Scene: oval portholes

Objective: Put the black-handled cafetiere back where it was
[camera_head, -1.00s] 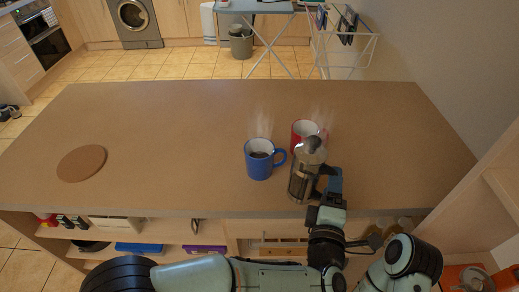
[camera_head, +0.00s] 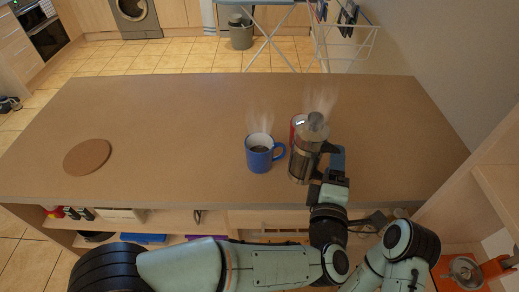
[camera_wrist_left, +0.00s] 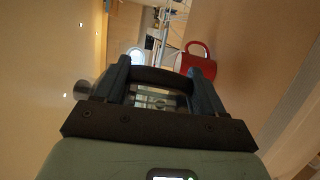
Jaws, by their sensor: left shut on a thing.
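The cafetiere (camera_head: 302,163) is a glass and metal pot with a black handle, near the front right of the counter. It looks upright. My left gripper (camera_head: 335,170) is shut on its handle from the right side. In the left wrist view the two fingers (camera_wrist_left: 160,88) close around the dark handle, and the pot (camera_wrist_left: 158,101) shows between them. I cannot tell whether the pot's base touches the counter. My right gripper does not show.
A steaming blue mug (camera_head: 259,154) stands just left of the cafetiere. A red mug (camera_head: 296,125) is mostly hidden behind it; it shows clearly in the wrist view (camera_wrist_left: 196,63). A round brown mat (camera_head: 87,157) lies empty at the counter's left. The counter (camera_head: 180,125) between is clear.

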